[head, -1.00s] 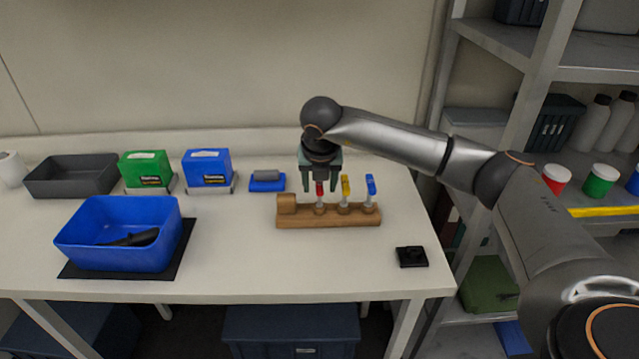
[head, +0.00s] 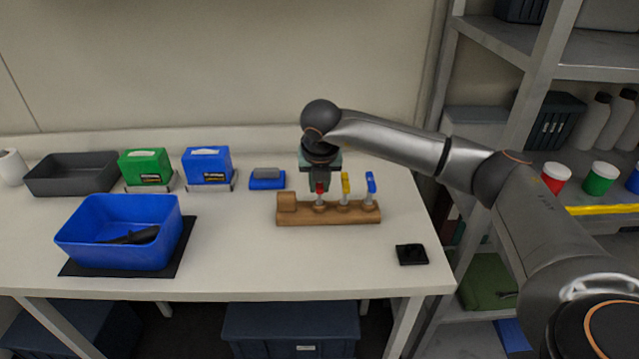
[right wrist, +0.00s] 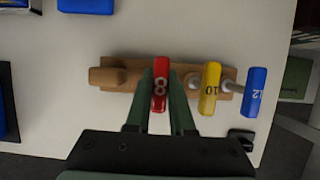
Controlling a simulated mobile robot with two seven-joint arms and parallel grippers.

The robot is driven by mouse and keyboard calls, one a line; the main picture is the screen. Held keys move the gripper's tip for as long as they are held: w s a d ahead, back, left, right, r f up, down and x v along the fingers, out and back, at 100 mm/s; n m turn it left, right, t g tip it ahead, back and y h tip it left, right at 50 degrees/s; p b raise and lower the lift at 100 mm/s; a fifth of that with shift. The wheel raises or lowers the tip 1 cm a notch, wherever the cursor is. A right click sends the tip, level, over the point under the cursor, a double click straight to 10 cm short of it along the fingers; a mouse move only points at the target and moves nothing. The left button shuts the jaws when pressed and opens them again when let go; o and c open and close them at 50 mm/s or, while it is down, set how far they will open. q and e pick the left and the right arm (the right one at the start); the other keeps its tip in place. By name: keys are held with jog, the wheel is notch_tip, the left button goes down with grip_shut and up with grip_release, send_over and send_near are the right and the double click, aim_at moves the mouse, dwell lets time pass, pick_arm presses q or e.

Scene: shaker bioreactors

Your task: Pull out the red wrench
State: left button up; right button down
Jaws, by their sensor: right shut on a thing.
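The red wrench (head: 320,188) stands upright in a wooden holder (head: 290,217) on the table. In the right wrist view its red handle (right wrist: 160,84) bears the number 8. My right gripper (head: 320,184) points down from above and is shut on the red handle, one finger on each side. The yellow wrench (head: 346,184), marked 10, and the blue wrench (head: 370,184), marked 12, stand to its right in the same holder. The lower end of the red wrench is hidden in the holder. My left gripper is not in view.
A blue bin (head: 118,245) with dark items inside stands on a black mat at the left. Green (head: 146,168) and blue boxes (head: 207,166) and a grey tray (head: 72,176) line the back. A small black object (head: 411,254) lies front right. The table's front middle is clear.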

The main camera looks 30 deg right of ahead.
jog(key=shift+r, duration=0.25)
dwell(0.3)
jog(key=shift+r+p, duration=0.3)
jog(key=shift+r, duration=0.15)
jog(key=shift+r, duration=0.15)
jog(key=shift+r+p, duration=0.3)
jog(key=shift+r, duration=0.25)
jog(key=shift+r, duration=0.15)
jog(key=shift+r+p, duration=0.75)
jog(key=shift+r, duration=0.6)
